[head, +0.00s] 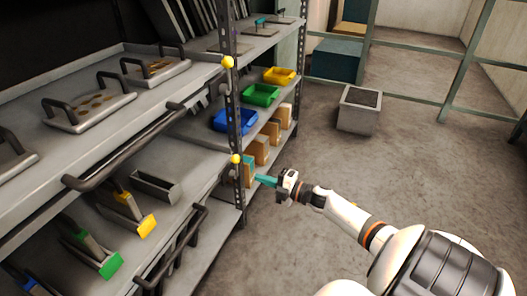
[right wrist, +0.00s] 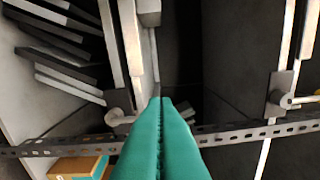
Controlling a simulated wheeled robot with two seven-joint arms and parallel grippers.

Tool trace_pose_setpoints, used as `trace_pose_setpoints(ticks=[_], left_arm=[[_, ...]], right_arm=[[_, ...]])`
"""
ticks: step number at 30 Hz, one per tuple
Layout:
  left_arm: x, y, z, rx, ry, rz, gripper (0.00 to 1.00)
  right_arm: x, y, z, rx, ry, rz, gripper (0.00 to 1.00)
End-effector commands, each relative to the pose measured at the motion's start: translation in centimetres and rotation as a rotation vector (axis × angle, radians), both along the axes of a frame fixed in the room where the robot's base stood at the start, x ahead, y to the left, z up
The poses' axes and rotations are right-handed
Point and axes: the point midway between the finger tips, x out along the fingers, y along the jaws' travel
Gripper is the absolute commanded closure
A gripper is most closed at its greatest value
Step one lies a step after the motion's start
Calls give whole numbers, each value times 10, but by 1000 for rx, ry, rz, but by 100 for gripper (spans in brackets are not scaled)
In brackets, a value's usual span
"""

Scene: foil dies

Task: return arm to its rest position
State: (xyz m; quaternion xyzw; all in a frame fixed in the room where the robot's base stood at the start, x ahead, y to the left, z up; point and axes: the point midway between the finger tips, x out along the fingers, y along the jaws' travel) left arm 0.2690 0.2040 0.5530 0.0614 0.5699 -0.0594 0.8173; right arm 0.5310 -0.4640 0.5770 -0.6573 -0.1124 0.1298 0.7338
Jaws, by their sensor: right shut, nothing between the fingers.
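My right arm (head: 345,212) reaches in from the lower right of the head view. Its gripper (head: 262,180) has teal fingers and points left at the shelf rack, close to the perforated post. In the right wrist view the two teal fingers (right wrist: 166,104) lie against each other with nothing between them. The right gripper is shut and empty. My left gripper is in neither view.
A metal shelf rack (head: 70,75) fills the left, with dies in handled trays. Blue (head: 235,121), green (head: 261,95) and yellow (head: 280,76) bins sit behind the post (head: 234,110). A grey box (head: 359,109) stands on the floor. Open floor (head: 430,150) lies to the right.

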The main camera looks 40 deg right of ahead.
Motion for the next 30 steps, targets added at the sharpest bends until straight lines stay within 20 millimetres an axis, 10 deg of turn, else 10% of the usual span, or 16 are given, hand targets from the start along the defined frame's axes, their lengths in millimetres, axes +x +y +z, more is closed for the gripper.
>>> trace_pose_setpoints(ticks=[14,23,30], left_arm=[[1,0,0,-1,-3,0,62],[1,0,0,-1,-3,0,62],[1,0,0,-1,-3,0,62]], right_arm=[[1,11,-6,40,25,-39,100],[-25,93,-42,391,300,-394,100],[-104,166,-59,704,666,-700,100]])
